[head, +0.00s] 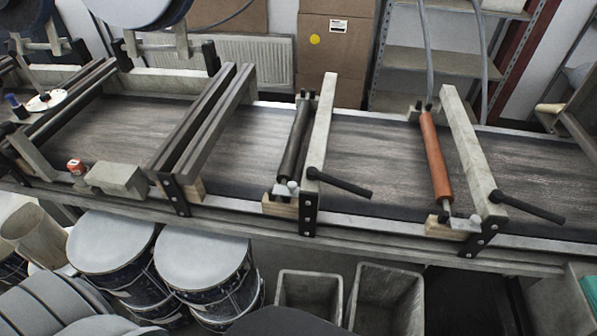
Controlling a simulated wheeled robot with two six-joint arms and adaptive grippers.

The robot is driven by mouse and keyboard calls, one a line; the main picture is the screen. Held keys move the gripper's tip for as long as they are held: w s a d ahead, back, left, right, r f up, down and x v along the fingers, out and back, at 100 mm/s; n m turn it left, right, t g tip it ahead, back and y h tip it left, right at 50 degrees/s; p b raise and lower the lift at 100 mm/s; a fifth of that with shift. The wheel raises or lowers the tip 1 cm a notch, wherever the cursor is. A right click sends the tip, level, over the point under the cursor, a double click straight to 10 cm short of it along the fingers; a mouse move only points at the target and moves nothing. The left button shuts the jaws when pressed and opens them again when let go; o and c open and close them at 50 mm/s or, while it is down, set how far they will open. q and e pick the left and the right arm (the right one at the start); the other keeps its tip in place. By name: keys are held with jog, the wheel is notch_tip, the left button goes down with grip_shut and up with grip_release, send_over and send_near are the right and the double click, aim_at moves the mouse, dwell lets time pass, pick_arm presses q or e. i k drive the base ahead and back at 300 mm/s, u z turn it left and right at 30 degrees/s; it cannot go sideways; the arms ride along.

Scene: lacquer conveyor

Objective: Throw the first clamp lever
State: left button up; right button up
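Two black clamp levers show in the head view. One lever (343,184) is in the middle, on the near end of a pale crossbar (321,125) beside a dark roller (295,140). The other lever (529,208) is at the right, on a similar pale crossbar (466,145) beside an orange-brown roller (435,155). Both levers point right and slightly down, toward the near side of the conveyor. The frame does not label which is first. Neither of my grippers is in view.
The dark conveyor belt (240,150) runs across the view, with a metal front rail (380,228). Lidded drums (203,262) and two open grey bins (385,295) stand below it. A grey block (117,178) and small red item (76,166) sit at the left edge.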

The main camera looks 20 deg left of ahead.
aim_at(312, 173)
jog(key=u, duration=1.7)
jog(key=k, duration=1.2)
jog(key=z, duration=1.85)
jog(key=i, duration=0.5)
